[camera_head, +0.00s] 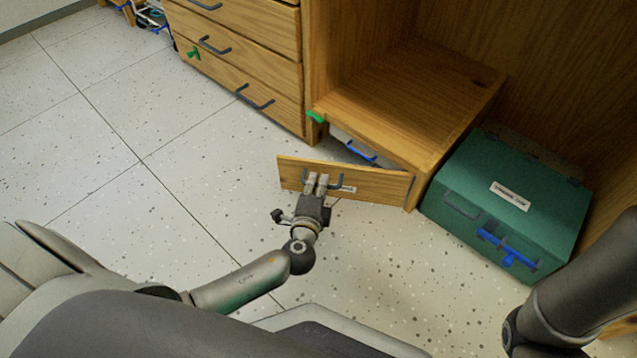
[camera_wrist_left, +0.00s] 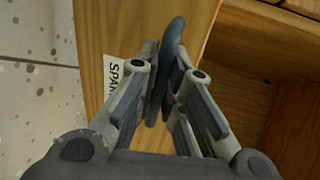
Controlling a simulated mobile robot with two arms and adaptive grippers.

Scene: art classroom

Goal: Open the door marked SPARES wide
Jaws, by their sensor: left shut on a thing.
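The SPARES door (camera_head: 382,187) is a small wooden panel at the foot of the low wooden cabinet. It stands partly open, swung out from its right end, with a gap behind its left end. Its white label (camera_wrist_left: 112,75) reads "SPA…" in the left wrist view, the rest hidden by my finger. My left gripper (camera_head: 317,182) is shut on the door's dark bar handle (camera_wrist_left: 165,70), with its fingers on either side of the bar. My right arm shows at the lower right of the head view; its gripper is out of view.
A blue-handled item (camera_head: 362,151) shows in the opening behind the door. A green case (camera_head: 510,205) with a blue latch stands on the floor right of the cabinet. Drawers (camera_head: 240,60) with dark handles stand at upper left. The speckled floor (camera_head: 150,190) left of the door is clear.

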